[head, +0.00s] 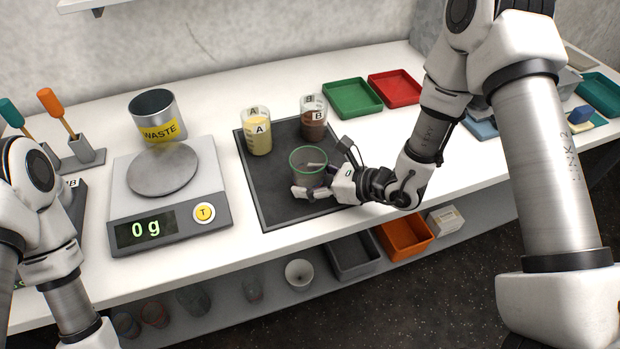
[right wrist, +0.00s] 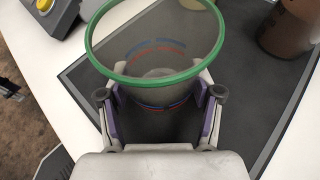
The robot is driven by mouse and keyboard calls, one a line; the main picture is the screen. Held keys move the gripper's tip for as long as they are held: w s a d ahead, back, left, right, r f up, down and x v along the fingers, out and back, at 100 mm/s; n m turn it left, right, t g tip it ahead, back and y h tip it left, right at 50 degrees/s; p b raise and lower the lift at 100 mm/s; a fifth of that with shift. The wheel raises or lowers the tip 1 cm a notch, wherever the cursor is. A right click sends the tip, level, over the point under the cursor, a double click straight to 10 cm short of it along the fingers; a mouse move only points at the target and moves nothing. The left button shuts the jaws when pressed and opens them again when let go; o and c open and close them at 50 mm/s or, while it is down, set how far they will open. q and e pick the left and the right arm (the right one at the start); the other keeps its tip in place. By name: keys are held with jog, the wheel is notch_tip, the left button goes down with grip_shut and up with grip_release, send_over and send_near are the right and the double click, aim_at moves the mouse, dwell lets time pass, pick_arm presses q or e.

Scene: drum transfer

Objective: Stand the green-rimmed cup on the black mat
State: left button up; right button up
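The green-rimmed cup (head: 309,172) is clear, upright and empty-looking, over the middle of the black mat (head: 262,198). My right gripper (head: 317,190) has its fingers on either side of the cup. In the right wrist view the purple pads of the gripper (right wrist: 160,103) lie against both sides of the cup (right wrist: 155,85), below its green rim. The cup's base is partly hidden by the fingers, and I cannot tell whether it touches the mat. My left arm shows at the left, but its gripper is out of view.
Cup A (head: 257,136), with yellow contents, and cup B (head: 313,122), with brown contents, stand along the mat's back edge. A scale (head: 140,210) reading 0 g and a waste can (head: 154,113) are left. Green (head: 352,99) and red (head: 394,89) trays are behind right.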

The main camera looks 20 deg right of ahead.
jog(key=shift+o, duration=1.4)
jog(key=shift+r, duration=0.15)
jog(key=shift+s+d+r, duration=0.1)
jog(key=shift+d, duration=0.15)
jog(key=p+v, duration=0.1)
jog(key=v, duration=0.9)
jog(key=shift+d+r, duration=0.15)
jog(key=shift+s+d+r, duration=0.15)
jog(key=shift+s+d, duration=0.2)
jog(key=shift+s, duration=0.2)
